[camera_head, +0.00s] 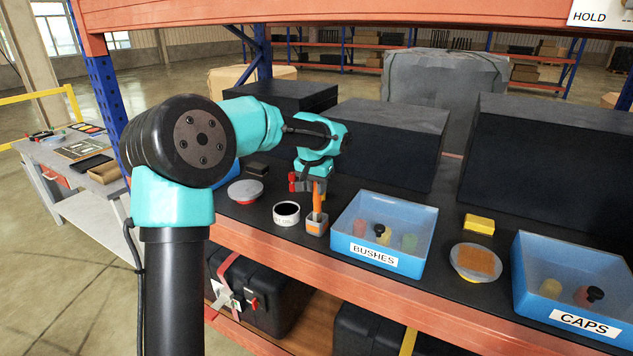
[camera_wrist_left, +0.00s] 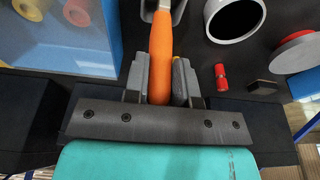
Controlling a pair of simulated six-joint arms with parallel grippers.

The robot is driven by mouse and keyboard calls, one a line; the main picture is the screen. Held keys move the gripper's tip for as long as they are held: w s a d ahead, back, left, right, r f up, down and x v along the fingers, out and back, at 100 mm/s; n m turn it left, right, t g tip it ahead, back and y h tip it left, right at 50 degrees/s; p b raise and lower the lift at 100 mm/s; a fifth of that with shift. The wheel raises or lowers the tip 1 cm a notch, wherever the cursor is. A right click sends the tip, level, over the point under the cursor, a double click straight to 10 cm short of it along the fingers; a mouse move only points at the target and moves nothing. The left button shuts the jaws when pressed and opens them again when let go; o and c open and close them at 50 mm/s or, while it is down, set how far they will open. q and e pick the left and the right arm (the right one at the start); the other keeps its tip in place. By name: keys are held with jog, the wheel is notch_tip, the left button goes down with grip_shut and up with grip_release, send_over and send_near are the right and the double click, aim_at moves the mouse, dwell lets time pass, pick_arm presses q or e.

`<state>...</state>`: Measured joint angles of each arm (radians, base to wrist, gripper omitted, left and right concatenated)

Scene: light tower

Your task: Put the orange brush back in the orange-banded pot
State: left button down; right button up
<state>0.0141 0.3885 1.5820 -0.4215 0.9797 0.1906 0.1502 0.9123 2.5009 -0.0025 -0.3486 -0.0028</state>
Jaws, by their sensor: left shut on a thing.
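The orange brush (camera_head: 317,197) stands nearly upright at the mouth of the orange-banded pot (camera_head: 316,226), a small grey pot with an orange patch. My left gripper (camera_head: 309,186) is shut on the brush, just above and behind the pot. In the left wrist view, the orange handle (camera_wrist_left: 161,45) runs between the grey fingers of my left gripper (camera_wrist_left: 160,78) toward the grey pot (camera_wrist_left: 177,12) at the top edge. My right gripper is not in view.
A white pot (camera_head: 287,213) with a dark inside stands close left of the banded pot. The blue BUSHES bin (camera_head: 376,257) is close on the right. A red-and-grey disc (camera_head: 245,190) lies further left. A small red cylinder (camera_wrist_left: 220,77) stands near the gripper. Dark boxes (camera_head: 385,141) stand behind.

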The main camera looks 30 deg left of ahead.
pick_arm(q)
jog(key=shift+f, duration=0.2)
jog(key=c, duration=0.9)
grip_release()
jog(key=shift+o, duration=0.2)
jog(key=v, duration=1.7)
jog(key=shift+r, duration=0.25)
jog(key=shift+s, duration=0.1)
